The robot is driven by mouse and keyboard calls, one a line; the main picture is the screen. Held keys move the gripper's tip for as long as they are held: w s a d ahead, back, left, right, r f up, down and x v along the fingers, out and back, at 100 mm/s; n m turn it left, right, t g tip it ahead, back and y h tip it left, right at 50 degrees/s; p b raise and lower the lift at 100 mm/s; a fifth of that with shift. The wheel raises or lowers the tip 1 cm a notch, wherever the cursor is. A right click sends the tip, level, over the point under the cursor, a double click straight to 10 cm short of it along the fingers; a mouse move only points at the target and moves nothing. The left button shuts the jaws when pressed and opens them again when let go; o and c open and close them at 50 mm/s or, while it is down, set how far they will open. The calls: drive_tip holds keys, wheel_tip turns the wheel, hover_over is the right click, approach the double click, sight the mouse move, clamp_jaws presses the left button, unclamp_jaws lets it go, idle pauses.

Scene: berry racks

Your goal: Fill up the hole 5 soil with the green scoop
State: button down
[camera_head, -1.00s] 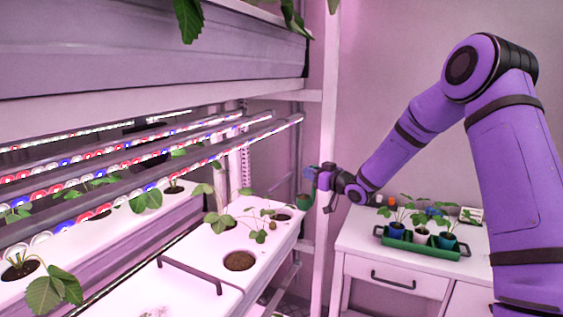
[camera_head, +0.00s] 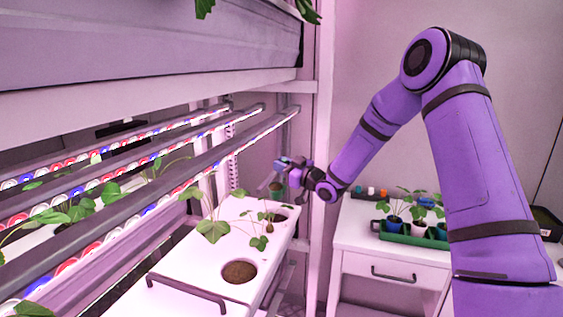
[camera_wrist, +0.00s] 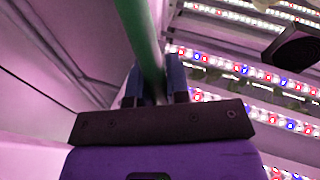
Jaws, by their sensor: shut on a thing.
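My gripper (camera_head: 284,164) is shut on the green scoop, whose handle (camera_wrist: 140,35) stands between the two blue fingers (camera_wrist: 155,85) in the wrist view. In the head view the small scoop cup (camera_head: 277,188) hangs below the gripper, above the far end of the white planter. What is in the cup cannot be seen. The planter (camera_head: 185,262) has a soil-filled round hole (camera_head: 239,271) at its near end and another hole (camera_head: 279,215) at its far end, below the scoop. No hole number is readable.
Strawberry plants (camera_head: 212,230) grow between the holes. A white cabinet (camera_head: 350,245) at right bears a green tray (camera_head: 412,238) with potted seedlings.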

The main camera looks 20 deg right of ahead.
drive_tip(key=shift+s+a+f+n+g+y, duration=0.75)
drive_tip(key=shift+s+f+n+y, duration=0.85)
drive_tip(key=shift+n, duration=1.65)
drive_tip(key=shift+s+a+f+n+g+y, duration=0.3)
drive_tip(key=shift+s+f+n+g+y, duration=1.3)
drive_tip(key=shift+n, duration=1.7)
drive_tip(key=shift+s+a+f+n+g+y, duration=0.45)
drive_tip(key=shift+s+f+n+y, duration=0.65)
drive_tip(key=shift+n+y, duration=1.6)
drive_tip(key=shift+a+n+h, duration=0.1)
drive_tip(key=shift+n+h, duration=0.45)
drive_tip(key=shift+h, duration=0.05)
drive_tip(key=w+d+r+m+t+h, duration=0.2)
drive_tip(key=w+r+m+h, duration=0.3)
drive_tip(key=m, duration=0.6)
drive_tip(key=w+d+r+m+t+h, duration=0.1)
drive_tip(key=w+r+m+h, duration=0.4)
drive_tip(key=m, duration=0.6)
drive_tip(key=shift+d+r+t+h, duration=0.4)
drive_tip(key=shift+r+t+h, duration=0.3)
drive_tip(key=shift+h, duration=0.1)
drive_tip(key=shift+m, duration=0.3)
